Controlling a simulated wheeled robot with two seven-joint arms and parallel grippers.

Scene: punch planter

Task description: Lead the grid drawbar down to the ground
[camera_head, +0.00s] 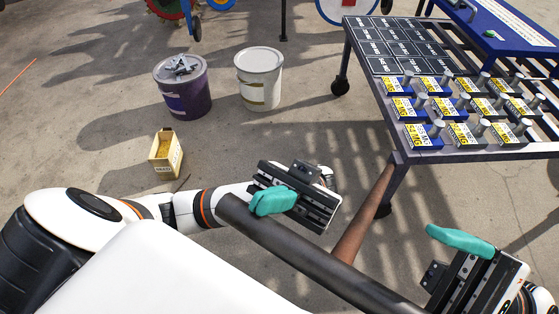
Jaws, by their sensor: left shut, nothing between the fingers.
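The drawbar is a rust-brown bar (365,212) that slopes from the corner of the grid table (398,157) toward me. It meets a dark grey crossbar (300,250) that runs slantwise from centre left to the bottom edge. My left gripper (272,201) is shut and empty, its teal fingertips just beyond the crossbar's left end in the picture. I cannot tell whether it touches the bar. My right gripper (460,241) is at the lower right, beyond the crossbar's right end. One teal finger shows, and its jaw state is unclear.
The wheeled table carries black tiles (401,42) and several yellow-and-white packets (460,134). A purple bucket (184,98), a white bucket (258,80) and a small yellow box (164,156) stand on the concrete ground.

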